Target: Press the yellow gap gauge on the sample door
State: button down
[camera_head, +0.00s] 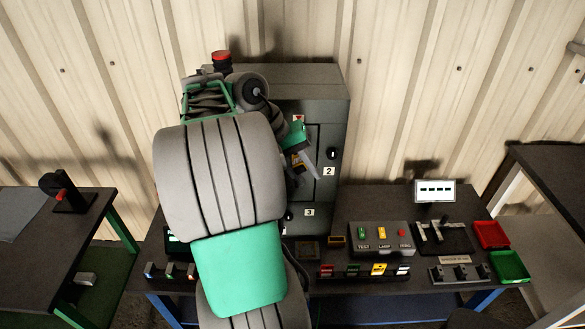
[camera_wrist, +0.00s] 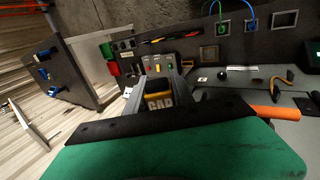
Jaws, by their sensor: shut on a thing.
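The yellow gap gauge (camera_wrist: 158,103) is between my gripper's two fingers (camera_wrist: 160,82) in the wrist view, with dark lettering on its face. In the head view my gripper (camera_head: 304,160) is shut on it in front of the grey cabinet (camera_head: 325,90). The cabinet's front has a dark knob (camera_head: 333,154), and labels marked 2 (camera_head: 329,171) and 3 (camera_head: 309,212). My arm hides the cabinet's left part. I cannot tell which panel is the sample door, nor whether the gauge touches the front.
A bench carries a button box (camera_head: 382,240) marked TEST, LAMP and ZERO, a small display (camera_head: 434,191), a red tray (camera_head: 491,234) and a green tray (camera_head: 510,267). Several small coloured pieces stand along its front. Side tables stand left (camera_head: 85,235) and right (camera_head: 550,165).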

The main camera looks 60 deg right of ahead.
jog(key=shift+w+d, duration=0.2)
jog(key=shift+d, duration=0.5)
jog(key=w+d+p, duration=0.1)
jog(key=w+d, duration=0.1)
jog(key=d, duration=0.1)
jog(key=d+p, duration=0.1)
jog(key=d, duration=0.1)
jog(key=shift+w+d+p, duration=0.15)
jog(key=shift+w+p, duration=0.2)
jog(key=shift+w, duration=0.05)
jog(key=shift+r+p, duration=0.2)
jog(key=shift+p, duration=0.25)
jog(key=shift+f+p, duration=0.1)
jog(key=shift+p, duration=0.2)
jog(key=shift+w+d, duration=0.1)
jog(key=shift+w, duration=0.05)
dwell(0.3)
dwell(0.5)
